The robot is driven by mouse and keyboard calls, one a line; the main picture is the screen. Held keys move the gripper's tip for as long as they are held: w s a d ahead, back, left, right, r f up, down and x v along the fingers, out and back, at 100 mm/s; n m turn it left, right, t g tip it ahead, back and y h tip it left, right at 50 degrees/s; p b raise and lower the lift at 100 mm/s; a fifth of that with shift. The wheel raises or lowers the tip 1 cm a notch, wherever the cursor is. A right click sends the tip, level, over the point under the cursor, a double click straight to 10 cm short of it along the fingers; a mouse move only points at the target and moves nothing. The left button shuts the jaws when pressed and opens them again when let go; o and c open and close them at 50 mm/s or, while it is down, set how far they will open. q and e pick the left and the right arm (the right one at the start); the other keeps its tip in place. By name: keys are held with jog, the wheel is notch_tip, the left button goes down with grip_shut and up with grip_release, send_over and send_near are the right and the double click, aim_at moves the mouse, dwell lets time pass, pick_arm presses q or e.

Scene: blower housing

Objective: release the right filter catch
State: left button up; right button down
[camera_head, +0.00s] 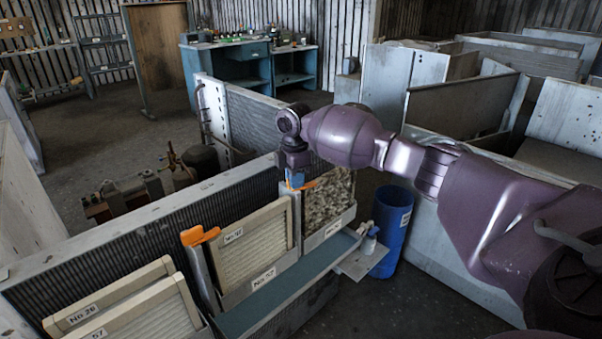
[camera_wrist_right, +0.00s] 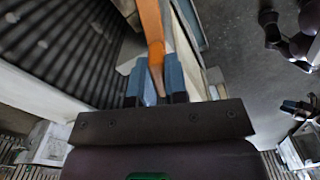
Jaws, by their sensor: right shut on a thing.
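The right filter catch (camera_head: 309,185) is an orange lever on the post between the pale ribbed filter and the dark mottled filter. My right gripper (camera_head: 295,181) comes down on it from above, its blue fingers shut on the lever. In the right wrist view the orange catch (camera_wrist_right: 151,28) runs down between the blue fingers (camera_wrist_right: 155,85). The fingers hide part of the lever. A second orange catch (camera_head: 200,236) sits on the post to the left, with no gripper on it. My left gripper is not in the head view.
The pale filter (camera_head: 258,246) and the mottled filter (camera_head: 328,207) stand in the housing. More pale filter frames (camera_head: 115,298) lean at the lower left. A grey-blue ledge (camera_head: 290,287) runs in front. A blue barrel (camera_head: 391,231) stands to the right, beside a small shelf with bottles.

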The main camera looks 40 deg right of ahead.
jog(key=m+p, duration=0.1)
jog(key=m, duration=0.1)
jog(key=r+m+p, duration=0.1)
jog(key=p, duration=0.1)
jog(key=shift+m, duration=0.4)
jog(key=m+p, duration=0.2)
jog(key=shift+f+m, duration=0.15)
jog(key=shift+m, duration=0.15)
jog(key=shift+m+p, duration=0.9)
jog(key=m+p, duration=0.2)
jog(key=m, duration=0.1)
jog(key=shift+f, duration=0.2)
jog(key=shift+m+p, duration=0.35)
jog(key=shift+m, duration=0.35)
jog(key=shift+f+m, duration=0.1)
jog(key=shift+m, duration=0.2)
jog(key=shift+f+m+p, duration=0.1)
jog(key=shift+m+p, duration=0.25)
jog(key=shift+m, duration=0.05)
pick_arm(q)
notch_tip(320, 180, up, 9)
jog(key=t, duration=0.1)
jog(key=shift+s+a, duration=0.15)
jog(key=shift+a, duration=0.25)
